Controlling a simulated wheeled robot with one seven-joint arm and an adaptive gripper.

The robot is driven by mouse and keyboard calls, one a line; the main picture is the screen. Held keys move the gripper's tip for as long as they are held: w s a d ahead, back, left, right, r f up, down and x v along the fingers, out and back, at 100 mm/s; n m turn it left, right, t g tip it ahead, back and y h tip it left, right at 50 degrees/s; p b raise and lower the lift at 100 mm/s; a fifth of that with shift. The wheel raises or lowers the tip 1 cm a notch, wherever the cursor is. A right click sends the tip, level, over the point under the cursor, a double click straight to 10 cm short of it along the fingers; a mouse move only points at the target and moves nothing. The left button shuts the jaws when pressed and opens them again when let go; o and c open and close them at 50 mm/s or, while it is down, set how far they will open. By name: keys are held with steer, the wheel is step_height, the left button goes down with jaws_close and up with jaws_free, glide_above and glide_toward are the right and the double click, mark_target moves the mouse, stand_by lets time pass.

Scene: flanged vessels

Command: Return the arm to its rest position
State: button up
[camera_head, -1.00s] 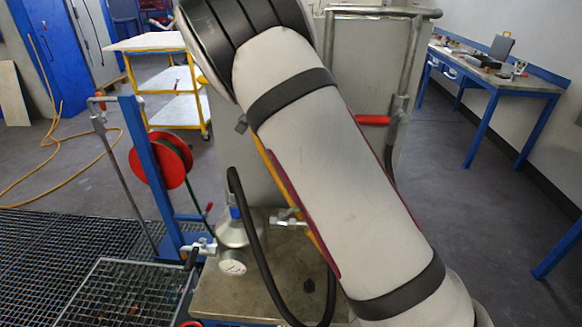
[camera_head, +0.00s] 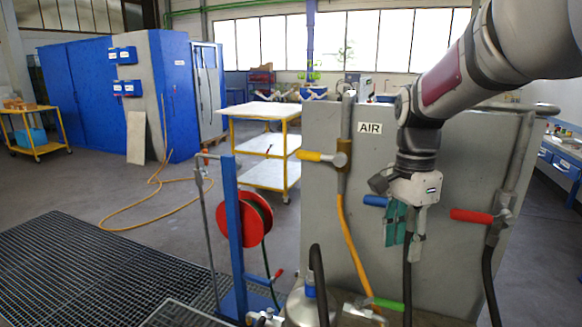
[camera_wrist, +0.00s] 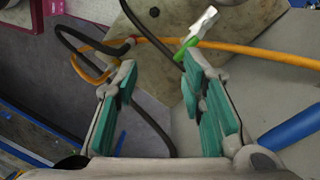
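My arm (camera_head: 470,70) comes in from the upper right of the head view and bends down at the wrist. My gripper (camera_head: 402,228) points down in front of the grey panel (camera_head: 320,200). In the wrist view, the two green-padded fingers of my gripper (camera_wrist: 158,85) stand well apart with nothing held between them. A black hose (camera_wrist: 150,122) shows in the gap, seemingly below the fingers.
Blue (camera_head: 375,201), red (camera_head: 470,216) and yellow (camera_head: 313,156) valve handles are close around the gripper on the panel. A green-handled valve (camera_head: 388,304) and a silver vessel (camera_head: 300,308) sit below. A red reel (camera_head: 243,220) stands left; floor beyond is open.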

steer(key=s+a+r+n+t, duration=0.1)
steer(key=s+r+n+t, duration=0.1)
steer(key=s+n, duration=0.5)
steer(key=s+r+n+t, duration=0.1)
steer(key=s+n+t, duration=0.3)
steer(key=s, duration=0.9)
steer(key=n, duration=0.3)
steer(key=shift+a+r+n, duration=0.3)
steer(key=shift+a+r, duration=0.05)
